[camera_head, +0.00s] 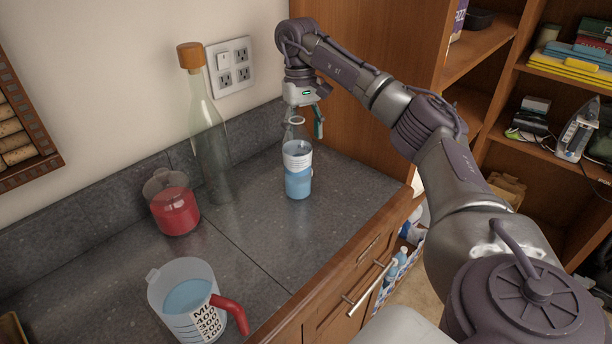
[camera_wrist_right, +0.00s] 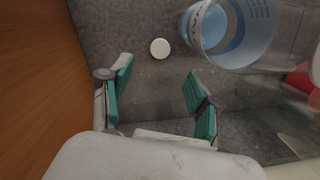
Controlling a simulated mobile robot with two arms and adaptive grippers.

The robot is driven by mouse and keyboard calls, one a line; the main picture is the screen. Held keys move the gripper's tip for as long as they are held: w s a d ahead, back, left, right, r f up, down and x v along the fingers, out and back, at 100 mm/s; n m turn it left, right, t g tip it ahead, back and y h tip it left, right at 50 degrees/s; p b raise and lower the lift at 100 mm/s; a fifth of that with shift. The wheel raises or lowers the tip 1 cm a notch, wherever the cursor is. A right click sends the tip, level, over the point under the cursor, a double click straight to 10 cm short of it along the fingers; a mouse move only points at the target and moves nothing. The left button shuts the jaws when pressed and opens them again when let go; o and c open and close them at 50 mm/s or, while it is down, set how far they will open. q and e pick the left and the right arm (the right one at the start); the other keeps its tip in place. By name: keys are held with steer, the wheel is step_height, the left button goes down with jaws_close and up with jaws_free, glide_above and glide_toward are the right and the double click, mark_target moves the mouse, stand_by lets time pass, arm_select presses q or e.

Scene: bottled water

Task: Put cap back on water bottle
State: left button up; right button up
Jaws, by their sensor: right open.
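The water bottle (camera_head: 298,182) stands upright on the grey counter, with blue water low in it and a clear upper part. My right gripper (camera_head: 306,122) is open, pointing down just behind and above the bottle; in the head view its fingers are partly hidden. In the right wrist view, the green-padded fingers (camera_wrist_right: 155,95) are apart with nothing between them. A small round white cap (camera_wrist_right: 160,48) lies on the counter beyond the fingertips. A clear vessel with blue in it, apparently the bottle (camera_wrist_right: 240,42), is right of the cap. My left gripper is not in view.
A red-filled flask (camera_head: 176,211) and a tall corked glass bottle (camera_head: 209,150) stand to the left. A measuring jug (camera_head: 186,295) with a red handle is at front left. A wooden cabinet side (camera_head: 365,120) rises at the right. Counter right of the bottle is clear.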

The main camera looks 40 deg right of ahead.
steer(key=shift+s+f, duration=0.15)
steer(key=shift+f, duration=0.7)
steer(key=shift+s+f, duration=0.1)
steer(key=shift+f, duration=0.75)
steer(key=shift+s+a+f+p, duration=0.15)
steer(key=shift+f+p, duration=0.15)
steer(key=shift+f, duration=1.05)
steer(key=shift+s+f+p, duration=0.15)
steer(key=shift+f+p, duration=0.15)
steer(key=shift+f, duration=1)
steer(key=c, duration=0.8)
